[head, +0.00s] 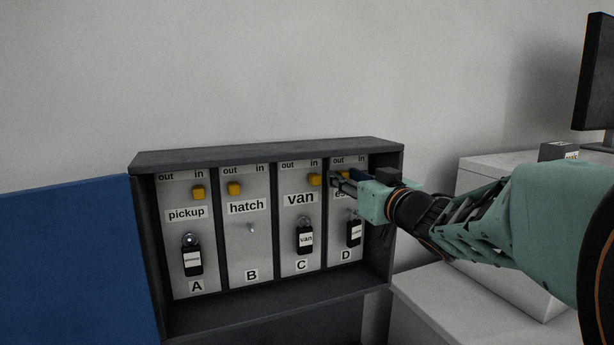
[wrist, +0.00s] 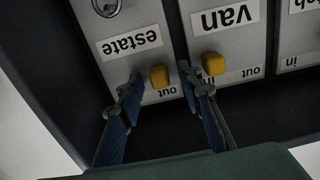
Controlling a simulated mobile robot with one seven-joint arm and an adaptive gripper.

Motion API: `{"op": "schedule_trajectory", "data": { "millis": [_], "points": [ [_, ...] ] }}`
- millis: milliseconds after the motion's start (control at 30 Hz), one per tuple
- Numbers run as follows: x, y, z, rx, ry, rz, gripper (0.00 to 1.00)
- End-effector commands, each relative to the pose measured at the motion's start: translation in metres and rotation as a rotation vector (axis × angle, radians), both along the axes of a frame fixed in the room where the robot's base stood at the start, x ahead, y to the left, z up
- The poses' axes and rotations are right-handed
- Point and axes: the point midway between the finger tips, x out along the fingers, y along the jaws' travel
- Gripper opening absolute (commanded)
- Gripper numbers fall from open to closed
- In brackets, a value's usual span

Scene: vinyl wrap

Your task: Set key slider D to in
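Panel D (head: 345,264), labelled "estate", is the rightmost panel of the key cabinet. Its yellow slider (wrist: 160,77) is at the "out" side in the wrist view, which shows the panel upside down. In the head view my gripper partly covers this slider and the "estate" label. My gripper (head: 338,181) reaches in from the right. In the wrist view its fingers (wrist: 159,80) are open, one on each side of slider D, with a small visible gap on both sides. The "in" mark of D is hidden behind the left finger in the wrist view.
Slider C (wrist: 214,63) is at "in", close beside my right finger in the wrist view. Slider A (head: 198,192) is at "in" and slider B (head: 234,188) at "out". Tagged keys hang on A, C and D; hook B (head: 251,228) is bare. The cabinet's dark frame (head: 270,153) surrounds the panels.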

Motion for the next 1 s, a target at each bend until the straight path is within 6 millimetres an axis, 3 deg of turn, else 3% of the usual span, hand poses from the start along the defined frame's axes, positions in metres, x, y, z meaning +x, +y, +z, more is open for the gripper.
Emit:
{"op": "schedule_trajectory", "data": {
  "millis": [300,633,1000],
  "points": [
    [-0.0003,-0.0005,0.0002,0.000,0.000,0.000,0.33],
    [-0.0002,-0.0003,0.0002,0.000,0.000,0.000,0.00],
    [0.0011,-0.0036,0.0013,0.000,0.000,-0.001,0.00]
  ]
}}
